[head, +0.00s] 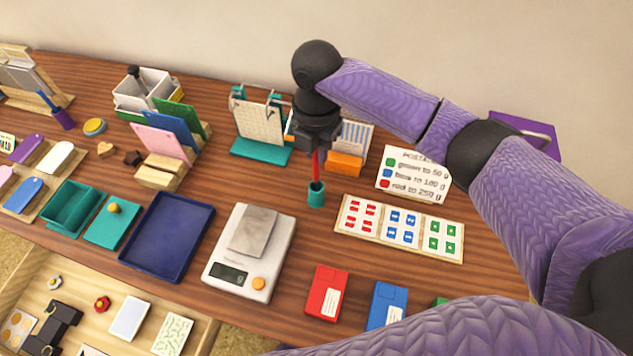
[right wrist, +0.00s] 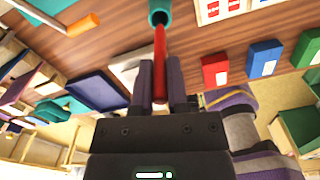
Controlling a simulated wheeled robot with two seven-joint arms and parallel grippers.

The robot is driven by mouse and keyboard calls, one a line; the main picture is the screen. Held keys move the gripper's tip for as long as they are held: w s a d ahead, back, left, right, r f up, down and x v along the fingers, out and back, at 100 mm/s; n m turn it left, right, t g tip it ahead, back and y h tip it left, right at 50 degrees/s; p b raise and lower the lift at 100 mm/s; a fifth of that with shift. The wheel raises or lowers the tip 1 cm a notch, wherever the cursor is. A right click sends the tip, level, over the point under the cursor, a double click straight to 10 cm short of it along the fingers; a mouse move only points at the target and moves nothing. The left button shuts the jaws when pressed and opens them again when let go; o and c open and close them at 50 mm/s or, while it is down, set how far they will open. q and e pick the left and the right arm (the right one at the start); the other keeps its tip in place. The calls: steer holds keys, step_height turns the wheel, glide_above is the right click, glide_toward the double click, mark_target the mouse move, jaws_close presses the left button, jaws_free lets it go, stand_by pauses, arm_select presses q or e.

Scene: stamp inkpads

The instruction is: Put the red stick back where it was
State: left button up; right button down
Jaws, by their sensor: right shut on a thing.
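The red stick (head: 315,165) is upright between the fingers of my right gripper (head: 316,148), which is shut on it. Its lower end meets the mouth of a small teal cup (head: 316,197) on the table and seems to be inside it; how deep is hidden. The right wrist view shows the red stick (right wrist: 160,55) between the two dark fingers of my right gripper (right wrist: 160,85), running to the teal cup (right wrist: 159,12). My left gripper is not in view.
A scale (head: 250,265) stands left of the cup, and a stamp card (head: 400,228) lies to its right. An orange block (head: 344,163) and a teal-based rack (head: 260,150) are close behind. Red (head: 327,292) and blue (head: 387,303) boxes lie in front.

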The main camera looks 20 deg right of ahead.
mark_target(317, 172)
step_height(317, 172, down, 6)
steer(key=shift+f+b, duration=0.1)
steer(key=shift+b, duration=0.9)
steer(key=shift+f, duration=0.25)
steer(key=shift+r, duration=0.1)
steer(key=c, duration=0.6)
jaws_free()
step_height(317, 172, up, 11)
steer(key=p, duration=0.4)
steer(key=shift+r+p, duration=0.2)
steer(key=shift+p, duration=0.1)
steer(key=shift+r, duration=0.45)
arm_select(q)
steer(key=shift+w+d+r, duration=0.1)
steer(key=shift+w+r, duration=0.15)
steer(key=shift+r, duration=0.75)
